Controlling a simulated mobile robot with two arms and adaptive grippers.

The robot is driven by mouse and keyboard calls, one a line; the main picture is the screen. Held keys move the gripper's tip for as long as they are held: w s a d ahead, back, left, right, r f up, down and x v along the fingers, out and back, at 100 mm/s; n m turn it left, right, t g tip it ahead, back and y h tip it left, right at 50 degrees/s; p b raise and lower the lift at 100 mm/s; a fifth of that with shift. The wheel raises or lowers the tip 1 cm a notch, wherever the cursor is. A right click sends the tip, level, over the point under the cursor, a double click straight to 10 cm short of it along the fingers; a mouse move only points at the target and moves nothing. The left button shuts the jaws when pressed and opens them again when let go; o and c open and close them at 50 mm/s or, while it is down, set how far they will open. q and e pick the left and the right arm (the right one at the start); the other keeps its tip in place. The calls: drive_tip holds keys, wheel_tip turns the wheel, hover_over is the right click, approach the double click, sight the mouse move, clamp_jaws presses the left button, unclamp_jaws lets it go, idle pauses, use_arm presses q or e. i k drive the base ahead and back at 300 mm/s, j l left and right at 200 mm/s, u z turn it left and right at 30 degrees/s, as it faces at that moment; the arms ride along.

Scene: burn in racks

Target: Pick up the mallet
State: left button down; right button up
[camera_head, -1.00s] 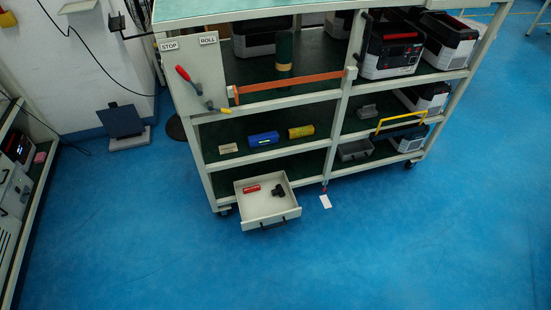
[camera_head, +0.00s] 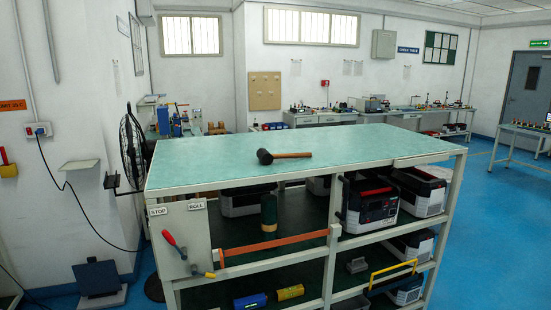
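The mallet (camera_head: 281,155) lies on its side on the green top of the rack (camera_head: 210,165). Its black head (camera_head: 265,156) is at the left and its brown wooden handle (camera_head: 293,155) points right. Nothing touches it but the rack top. Neither of my grippers shows in the head view.
The rack top around the mallet is bare. Below it, an orange bar (camera_head: 275,244) spans the front left bay, and black-and-white units (camera_head: 370,207) fill the right shelves. A black fan (camera_head: 133,148) stands at the left. Blue floor (camera_head: 500,215) is open at the right.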

sight(266, 158)
drive_tip(key=l+u, duration=0.1)
drive_tip(key=u, duration=0.7)
drive_tip(key=l+u, duration=0.45)
drive_tip(key=l, duration=0.2)
drive_tip(key=l+u, duration=0.5)
drive_tip(key=l, duration=0.2)
drive_tip(key=k, duration=0.05)
